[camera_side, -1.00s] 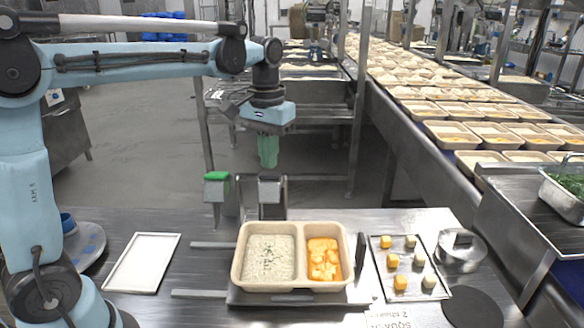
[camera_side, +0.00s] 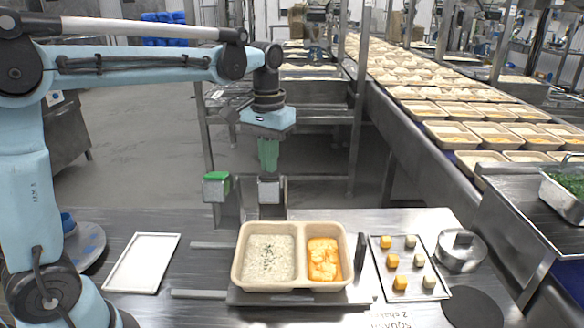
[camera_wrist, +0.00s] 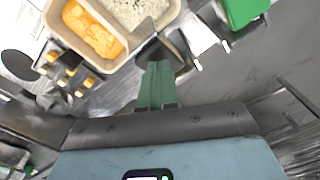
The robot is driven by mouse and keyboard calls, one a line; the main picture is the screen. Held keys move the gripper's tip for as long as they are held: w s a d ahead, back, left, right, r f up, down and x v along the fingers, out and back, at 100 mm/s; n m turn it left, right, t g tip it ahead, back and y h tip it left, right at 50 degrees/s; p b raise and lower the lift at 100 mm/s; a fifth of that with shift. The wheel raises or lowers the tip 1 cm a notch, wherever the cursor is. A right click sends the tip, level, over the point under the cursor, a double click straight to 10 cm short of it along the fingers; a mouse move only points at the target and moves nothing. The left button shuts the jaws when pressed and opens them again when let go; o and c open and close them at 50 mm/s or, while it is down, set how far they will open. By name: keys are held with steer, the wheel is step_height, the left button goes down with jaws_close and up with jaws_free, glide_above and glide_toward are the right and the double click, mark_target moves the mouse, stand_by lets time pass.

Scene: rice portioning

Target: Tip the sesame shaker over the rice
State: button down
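My gripper (camera_side: 268,168) points straight down above a dark-topped shaker (camera_side: 270,188), which sits upright in a metal holder behind the tray. The green fingers lie side by side with hardly a gap in the wrist view (camera_wrist: 158,68), and no held thing shows between them. The fingertips are just over or at the dark top; contact is unclear. A second shaker with a green top (camera_side: 216,177) stands to its left. No label shows which one holds sesame. The rice (camera_side: 268,258) fills the left compartment of the beige tray (camera_side: 298,226), with dark specks on its middle.
Orange food (camera_side: 323,260) fills the tray's right compartment. A small tray (camera_side: 412,291) of yellow and pale cubes and a round metal container (camera_side: 462,251) lie to the right. An empty white tray (camera_side: 142,263) lies left. The space above the tray is free.

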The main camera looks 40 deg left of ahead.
mark_target(269, 176)
steer(key=shift+f, duration=0.3)
steer(key=shift+s+d+f, duration=0.2)
steer(key=shift+f, duration=0.5)
steer(key=shift+s+d+f, duration=0.2)
steer(key=shift+f, duration=0.55)
steer(key=shift+s+d+f, duration=0.2)
steer(key=shift+f, duration=0.5)
steer(key=shift+r, duration=0.1)
steer(key=shift+w+a+r, duration=0.2)
steer(key=shift+r, duration=0.75)
steer(key=shift+w+a+r, duration=0.15)
steer(key=shift+a+r, duration=0.05)
steer(key=shift+r, duration=0.7)
steer(key=shift+w+a+r, duration=0.2)
steer(key=shift+r, duration=0.75)
